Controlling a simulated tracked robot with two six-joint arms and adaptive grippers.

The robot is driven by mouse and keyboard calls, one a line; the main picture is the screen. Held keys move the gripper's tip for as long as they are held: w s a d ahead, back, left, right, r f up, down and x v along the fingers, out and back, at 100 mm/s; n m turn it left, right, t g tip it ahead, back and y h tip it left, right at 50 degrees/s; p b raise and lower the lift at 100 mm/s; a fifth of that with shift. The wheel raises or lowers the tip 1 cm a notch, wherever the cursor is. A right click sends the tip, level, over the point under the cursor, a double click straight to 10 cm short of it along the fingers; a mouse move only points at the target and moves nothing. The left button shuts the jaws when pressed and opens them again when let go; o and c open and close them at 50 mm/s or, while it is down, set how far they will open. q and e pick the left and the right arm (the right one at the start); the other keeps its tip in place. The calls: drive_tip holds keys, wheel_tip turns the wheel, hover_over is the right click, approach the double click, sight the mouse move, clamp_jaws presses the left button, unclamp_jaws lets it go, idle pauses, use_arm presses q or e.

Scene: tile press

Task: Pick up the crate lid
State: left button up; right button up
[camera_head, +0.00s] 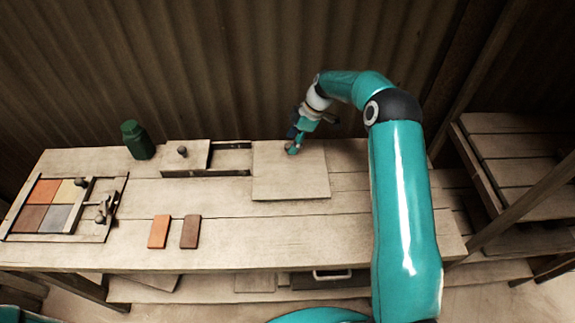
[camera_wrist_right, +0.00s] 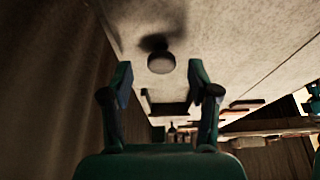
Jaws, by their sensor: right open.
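A broad, pale flat board (camera_head: 290,182), apparently the crate lid, lies on the bench right of the middle. In the right wrist view its pale surface (camera_wrist_right: 225,35) fills the upper part, with a round dark knob (camera_wrist_right: 161,62) on it. My right gripper (camera_head: 293,147) is over the back part of the board. In its wrist view the open fingers (camera_wrist_right: 160,78) stand either side of the knob's line, with the knob just beyond the tips and nothing held. The gripper hides the knob in the head view. My left gripper is not in view.
Left of the board is a recessed slot (camera_head: 232,160) with a small knobbed panel (camera_head: 196,152). A green jar (camera_head: 137,139), a framed tray (camera_head: 100,237) of coloured tiles and two loose tiles (camera_head: 159,231) (camera_head: 190,231) stand further left. The bench front (camera_head: 290,240) is clear. A corrugated wall is behind.

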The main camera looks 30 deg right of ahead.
drive_tip(key=shift+x, duration=0.95)
clamp_jaws()
drive_tip(key=shift+w+r, duration=0.1)
